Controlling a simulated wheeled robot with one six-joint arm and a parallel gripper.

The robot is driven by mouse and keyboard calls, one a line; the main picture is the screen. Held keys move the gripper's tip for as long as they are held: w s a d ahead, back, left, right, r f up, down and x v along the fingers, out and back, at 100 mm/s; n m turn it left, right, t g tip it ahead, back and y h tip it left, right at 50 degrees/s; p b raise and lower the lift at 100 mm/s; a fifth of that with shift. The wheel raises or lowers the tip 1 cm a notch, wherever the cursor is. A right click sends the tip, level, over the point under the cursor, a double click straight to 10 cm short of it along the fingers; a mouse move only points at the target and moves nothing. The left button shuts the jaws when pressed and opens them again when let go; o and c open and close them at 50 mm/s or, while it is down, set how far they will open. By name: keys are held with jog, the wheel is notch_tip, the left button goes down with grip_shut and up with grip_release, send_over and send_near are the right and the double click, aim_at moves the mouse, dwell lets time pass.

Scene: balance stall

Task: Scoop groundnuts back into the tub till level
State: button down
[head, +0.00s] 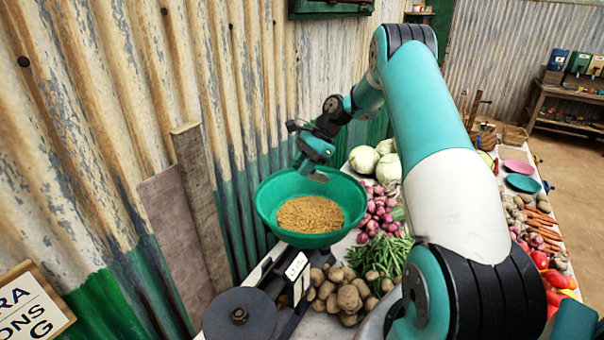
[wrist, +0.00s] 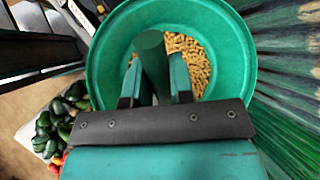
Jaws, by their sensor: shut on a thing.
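A wide green basin (head: 270,215) sits on the balance scale and holds a bed of tan groundnuts (head: 308,214). The basin rim also shows in the wrist view (wrist: 238,62), with groundnuts (wrist: 190,60) beyond my fingers. My gripper (head: 316,172) is over the far rim of the basin, above the groundnuts. In the wrist view its fingers (wrist: 156,88) are shut on a dark green rounded handle (wrist: 151,50). The handle's lower end is hidden, so I cannot tell whether a scoop on it holds nuts. No separate tub is clear to me.
The scale (head: 285,285) has a dark round plate (head: 240,314) at the front. Potatoes (head: 345,295), green beans (head: 382,254), red onions (head: 376,210) and cabbages (head: 364,159) crowd the basin's right side. A corrugated wall (head: 110,120) stands close on the left.

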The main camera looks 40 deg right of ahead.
jog(key=shift+r+h+b, duration=0.25)
jog(key=shift+h+b, duration=1)
jog(key=shift+b, duration=0.65)
jog(key=shift+r+h+b, duration=0.2)
jog(key=shift+h+b, duration=1.05)
jog(key=shift+b, duration=0.65)
jog(key=shift+r+n+h+b, duration=0.2)
jog(key=shift+n+h+b, duration=0.1)
jog(key=shift+h+b, duration=0.5)
jog(key=shift+r, duration=0.2)
